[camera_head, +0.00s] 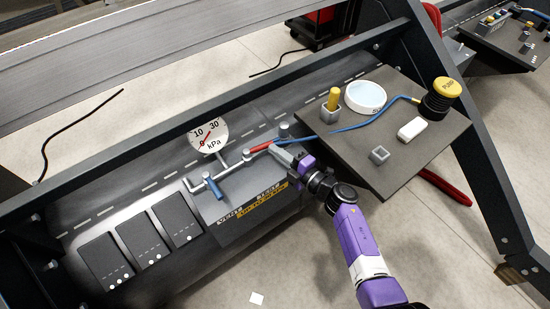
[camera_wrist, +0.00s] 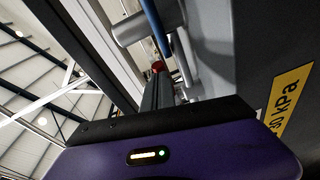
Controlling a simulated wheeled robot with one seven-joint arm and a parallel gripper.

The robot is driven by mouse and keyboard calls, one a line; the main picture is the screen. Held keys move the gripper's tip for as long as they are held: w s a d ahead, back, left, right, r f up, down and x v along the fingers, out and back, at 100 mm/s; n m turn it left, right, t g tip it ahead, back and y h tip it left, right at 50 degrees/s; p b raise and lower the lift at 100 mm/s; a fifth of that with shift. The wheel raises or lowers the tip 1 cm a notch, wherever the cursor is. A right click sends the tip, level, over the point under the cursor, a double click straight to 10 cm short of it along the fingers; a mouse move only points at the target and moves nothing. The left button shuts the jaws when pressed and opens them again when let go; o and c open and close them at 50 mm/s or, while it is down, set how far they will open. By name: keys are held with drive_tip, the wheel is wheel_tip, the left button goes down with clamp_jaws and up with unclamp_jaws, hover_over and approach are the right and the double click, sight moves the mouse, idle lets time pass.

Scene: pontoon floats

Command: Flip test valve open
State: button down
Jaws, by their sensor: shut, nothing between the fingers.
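The test valve's red lever (camera_head: 259,147) sits on the grey pipe above the valve block (camera_head: 240,200), on the side of the "TEST" label. The lever lies roughly along the pipe. The blue vent lever (camera_head: 213,187) stands across the pipe at the left. My gripper (camera_head: 277,148) is shut and empty, its fingertips close beside the right end of the red lever; I cannot tell whether they touch. In the wrist view, a small red part (camera_wrist: 158,66) shows just beyond my dark fingers, with the rest of the lever hidden.
A pressure gauge (camera_head: 209,135) stands behind the pipe. A blue hose (camera_head: 345,129) runs from the pipe to a yellow-topped pump (camera_head: 440,96) on a dark shelf (camera_head: 420,150). A dark frame beam (camera_head: 200,103) runs behind, and dark plates (camera_head: 140,238) lie at left.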

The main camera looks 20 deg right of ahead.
sight(274, 142)
drive_tip(key=shift+w+d, duration=0.3)
drive_tip(key=shift+w, duration=0.65)
drive_tip(key=shift+w+d+r+b, duration=0.1)
drive_tip(key=shift+w+b, duration=0.15)
drive_tip(key=shift+w, duration=0.15)
drive_tip(key=shift+w+d+r+b, duration=0.1)
drive_tip(key=shift+w+b, duration=0.1)
drive_tip(key=shift+w, duration=0.15)
drive_tip(key=shift+a, duration=0.15)
drive_tip(key=v, duration=0.3)
drive_tip(key=p+v, duration=0.1)
drive_tip(key=v, duration=0.3)
drive_tip(key=shift+s+f, duration=0.25)
drive_tip(key=shift+s, duration=0.5)
